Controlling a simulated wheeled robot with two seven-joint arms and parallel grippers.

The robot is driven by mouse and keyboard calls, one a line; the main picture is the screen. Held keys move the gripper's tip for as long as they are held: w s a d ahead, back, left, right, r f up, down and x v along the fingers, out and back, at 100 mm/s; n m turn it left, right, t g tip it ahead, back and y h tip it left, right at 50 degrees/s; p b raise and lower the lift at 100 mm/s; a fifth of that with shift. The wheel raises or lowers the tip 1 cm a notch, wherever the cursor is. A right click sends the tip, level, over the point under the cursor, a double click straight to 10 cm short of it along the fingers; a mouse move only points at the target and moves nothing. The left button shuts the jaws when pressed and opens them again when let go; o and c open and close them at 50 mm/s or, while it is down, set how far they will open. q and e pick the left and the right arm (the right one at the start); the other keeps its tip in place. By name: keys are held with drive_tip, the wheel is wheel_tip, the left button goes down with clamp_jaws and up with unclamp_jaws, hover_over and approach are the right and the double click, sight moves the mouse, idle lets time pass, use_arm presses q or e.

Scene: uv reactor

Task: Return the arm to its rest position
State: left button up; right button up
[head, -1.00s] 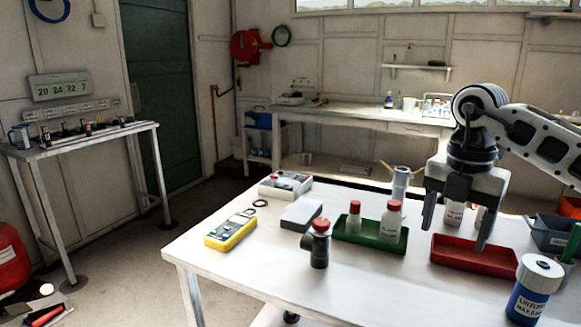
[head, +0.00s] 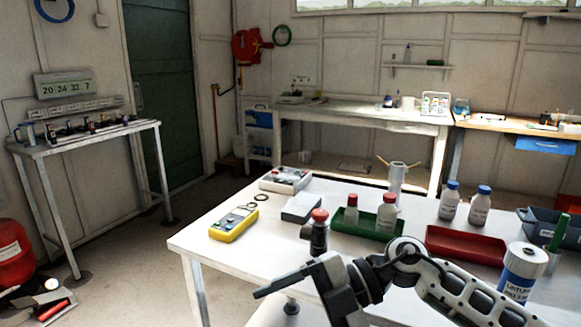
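My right arm comes in from the lower right. Its gripper (head: 268,300) hangs low at the table's front edge, pointing left. One dark finger shows at the top end of its palm. The other is not seen beside it and seems below the picture, so the jaws look spread, with nothing visible held. The arm passes in front of the table (head: 225,262), near the dark red-capped fitting (head: 319,236), and the wrist overlaps the green tray's (head: 349,231) lower right in the view. My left gripper is not in view.
The green tray holds two red-capped bottles (head: 387,212). Two blue-capped bottles (head: 450,201) stand behind the empty red tray (head: 465,246). A blue-and-white canister (head: 522,272) stands at right. A yellow meter (head: 234,223) and grey box (head: 301,208) lie at left.

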drive_tip(key=s+d+f+m+t+h, duration=0.1)
drive_tip(key=d+f+m+t+h, duration=0.2)
drive_tip(key=f+m+t, duration=0.45)
drive_tip(key=d+f+m+t+h, duration=0.2)
drive_tip(key=d+m+t, duration=0.25)
drive_tip(key=m, duration=0.65)
drive_tip(key=s+d+f+m+t+h, duration=0.1)
drive_tip(key=d+f+m+t+h, duration=0.25)
drive_tip(key=m+t, duration=0.45)
drive_tip(key=s+d+f+m+g+h, duration=0.2)
drive_tip(key=s+d+f+m+g, duration=0.1)
drive_tip(key=s+f, duration=0.7)
drive_tip(key=d+f+g, duration=0.1)
drive_tip(key=g, duration=0.1)
drive_tip(key=shift+g, duration=0.3)
drive_tip(key=shift+m+h, duration=0.25)
